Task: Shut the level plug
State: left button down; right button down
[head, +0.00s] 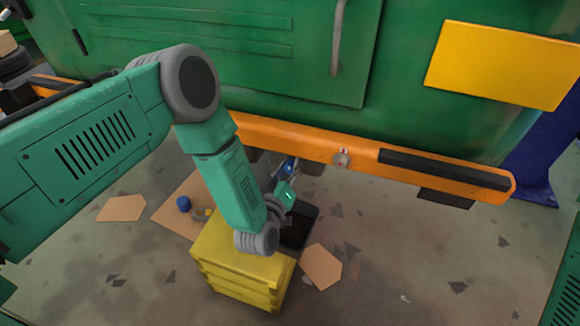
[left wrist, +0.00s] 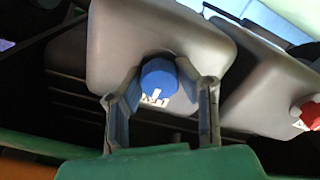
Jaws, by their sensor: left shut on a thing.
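A round blue plug (left wrist: 159,79) with a white mark on its face sits on the underside of a grey housing (left wrist: 150,30) in the left wrist view. My left gripper (left wrist: 162,84) has one finger on each side of the plug and is shut on it. In the head view my left arm reaches down over a yellow step box, and the gripper (head: 289,178) is below the orange bumper. The grey housing is hidden there. My right gripper is not in view.
A red plug (left wrist: 309,112) sits on a second grey housing (left wrist: 265,95) to the right. The orange bumper (head: 290,139) crosses the green vehicle above the gripper. A yellow step box (head: 240,275) and a black tray (head: 300,228) stand below. Cardboard pieces (head: 321,267) lie around.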

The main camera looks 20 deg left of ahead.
pick_arm(q)
jog(key=shift+s+d+f, duration=0.1)
jog(key=shift+s+f, duration=0.15)
jog(key=shift+f, duration=0.1)
jog(key=c, duration=1.3)
grip_release()
jog(key=shift+c, duration=0.2)
jog(key=shift+o, duration=0.8)
jog(key=shift+w, duration=0.1)
jog(key=shift+r, duration=0.15)
jog(key=s, duration=1.1)
jog(key=shift+s+a, duration=0.3)
jog(key=shift+s, duration=0.1)
jog(key=shift+d, duration=0.15)
